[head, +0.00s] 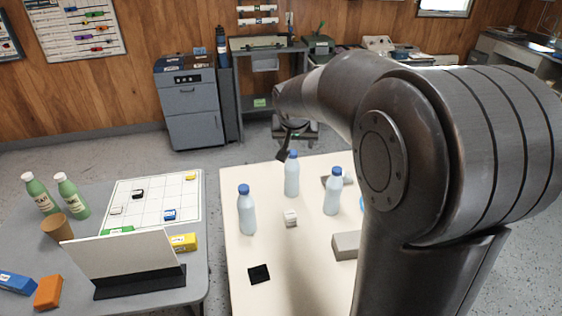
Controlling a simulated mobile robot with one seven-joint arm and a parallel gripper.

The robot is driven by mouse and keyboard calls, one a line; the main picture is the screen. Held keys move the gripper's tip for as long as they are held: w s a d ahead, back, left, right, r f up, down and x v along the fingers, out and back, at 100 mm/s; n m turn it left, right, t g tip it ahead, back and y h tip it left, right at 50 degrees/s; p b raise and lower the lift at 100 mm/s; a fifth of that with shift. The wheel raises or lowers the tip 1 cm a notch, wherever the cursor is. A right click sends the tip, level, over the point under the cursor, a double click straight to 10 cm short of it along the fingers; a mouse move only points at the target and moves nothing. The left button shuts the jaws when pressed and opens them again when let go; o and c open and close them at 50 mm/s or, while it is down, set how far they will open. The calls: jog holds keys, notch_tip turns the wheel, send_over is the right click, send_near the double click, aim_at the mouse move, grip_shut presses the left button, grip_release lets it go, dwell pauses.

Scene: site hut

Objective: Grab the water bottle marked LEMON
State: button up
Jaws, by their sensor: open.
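Three pale, clear bottles with blue caps stand upright on the cream table: a left one (247,215), a middle one (292,178) farther back, and a right one (333,194). No LEMON marking can be read on any of them. Two green bottles with pale labels, (41,196) and (73,197), stand on the grey table at left; their label text is too small to read. My gripper (284,152) is open, beside and just above the middle bottle's cap. My wrist and arm hide part of it, and I cannot tell whether it touches the cap.
The cream table (235,290) also holds a small white block (291,218), a black square (259,273) and a grey block (345,246). My arm hides its right side. A brown cup (57,229) and a propped white board (120,256) stand on the grey table.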

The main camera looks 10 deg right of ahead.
jog(key=m, duration=0.1)
send_near(293, 153)
jog(key=x, duration=1.1)
jog(key=shift+a, duration=0.1)
grip_shut()
dwell(0.4)
jog(key=shift+r, duration=0.1)
